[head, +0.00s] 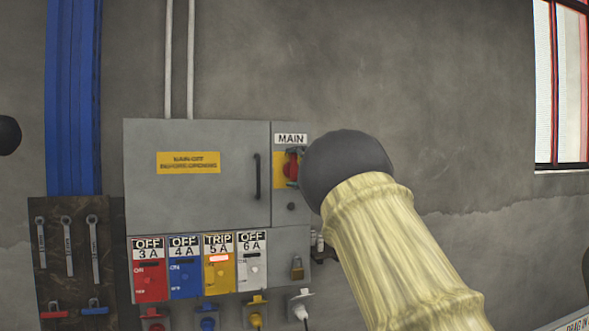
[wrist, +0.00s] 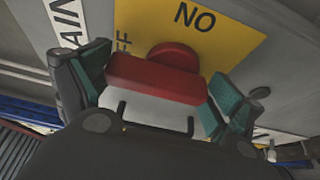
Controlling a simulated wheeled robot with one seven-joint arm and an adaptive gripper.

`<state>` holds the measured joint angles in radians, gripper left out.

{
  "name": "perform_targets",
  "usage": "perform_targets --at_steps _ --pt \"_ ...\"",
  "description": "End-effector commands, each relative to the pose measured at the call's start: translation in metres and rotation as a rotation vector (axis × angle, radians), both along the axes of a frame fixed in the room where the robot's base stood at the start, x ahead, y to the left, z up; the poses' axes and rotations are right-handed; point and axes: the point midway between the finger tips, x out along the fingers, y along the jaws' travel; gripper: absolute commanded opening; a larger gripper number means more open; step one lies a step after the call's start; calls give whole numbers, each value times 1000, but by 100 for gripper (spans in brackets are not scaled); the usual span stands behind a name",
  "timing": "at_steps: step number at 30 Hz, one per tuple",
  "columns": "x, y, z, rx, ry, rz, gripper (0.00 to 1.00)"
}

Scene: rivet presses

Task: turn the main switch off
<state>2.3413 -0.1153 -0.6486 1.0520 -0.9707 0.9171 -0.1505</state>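The main switch (head: 291,166) is a red rotary handle on a yellow plate, under a MAIN label (head: 290,139) at the cabinet's upper right. In the wrist view the red handle (wrist: 155,78) fills the middle, with a pale area below it. The yellow plate (wrist: 240,38) reads ON, and part of OFF shows at the handle's left. My gripper (wrist: 160,92) has its teal-padded fingers spread, one at each end of the handle. Whether the pads touch it I cannot tell. In the head view my arm hides most of the gripper.
The grey cabinet (head: 200,195) has a black door handle (head: 257,176). A tool board (head: 85,240) stands at left.

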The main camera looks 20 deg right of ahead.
Motion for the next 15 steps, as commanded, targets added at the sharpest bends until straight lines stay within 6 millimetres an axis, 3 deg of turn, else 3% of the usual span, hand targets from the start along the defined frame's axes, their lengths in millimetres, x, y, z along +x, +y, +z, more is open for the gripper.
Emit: perform_targets --at_steps 15 --pt "-6 -3 2 3 -1 -1 100"
